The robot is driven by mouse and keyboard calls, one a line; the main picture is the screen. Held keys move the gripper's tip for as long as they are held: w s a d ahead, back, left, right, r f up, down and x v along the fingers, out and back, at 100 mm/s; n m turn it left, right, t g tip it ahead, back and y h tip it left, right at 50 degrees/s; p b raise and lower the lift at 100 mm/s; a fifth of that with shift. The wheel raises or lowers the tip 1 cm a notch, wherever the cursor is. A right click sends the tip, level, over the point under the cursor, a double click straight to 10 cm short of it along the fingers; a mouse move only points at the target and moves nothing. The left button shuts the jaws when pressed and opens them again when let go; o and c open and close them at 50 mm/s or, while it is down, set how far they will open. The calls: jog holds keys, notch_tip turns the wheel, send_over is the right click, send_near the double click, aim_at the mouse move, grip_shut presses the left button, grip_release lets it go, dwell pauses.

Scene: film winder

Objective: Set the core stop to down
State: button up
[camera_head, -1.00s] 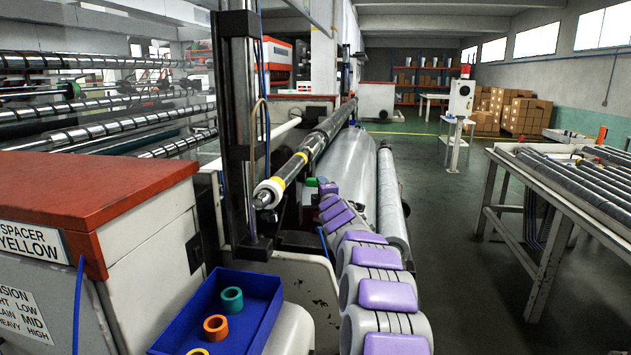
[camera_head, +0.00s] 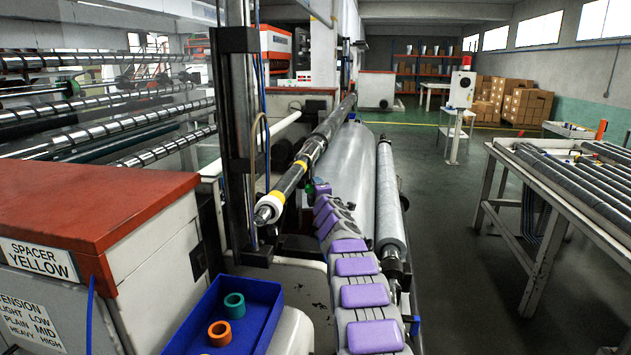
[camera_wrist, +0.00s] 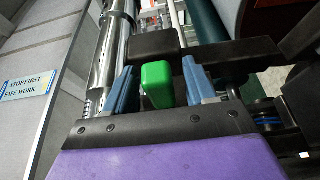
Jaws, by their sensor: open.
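A green block-shaped handle (camera_wrist: 157,86), apparently the core stop, shows in the wrist view in front of a dark bar (camera_wrist: 205,48). My gripper (camera_wrist: 160,72) is open, with one blue-grey finger on each side of the green handle. Gaps show between the handle and both fingers, the smaller one on the left. In the head view my gripper (camera_head: 321,188) is at the far end of my purple-padded arm, beside the near end of the winding shaft (camera_head: 290,180). It is small there, and the handle is mostly hidden.
The shaft has yellow bands and a white end collar. A black upright column (camera_head: 238,150) stands left of it. A blue tray (camera_head: 262,322) with coloured rings sits on the near left. Large film rolls (camera_head: 390,200) lie right of the shaft. The floor further right is open up to a roller table (camera_head: 535,275).

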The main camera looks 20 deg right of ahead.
jog(key=w+p, duration=0.1)
jog(key=p, duration=0.1)
jog(key=shift+w+d+r+p, duration=0.15)
jog(key=shift+r+p, duration=0.05)
jog(key=shift+p, duration=0.2)
jog(key=shift+w+d+f+p, duration=0.1)
jog(key=shift+w+p, duration=0.35)
jog(key=shift+p, duration=0.6)
jog(key=shift+f, duration=0.1)
jog(key=shift+c, duration=0.4)
grip_shut()
jog(key=shift+f, duration=0.1)
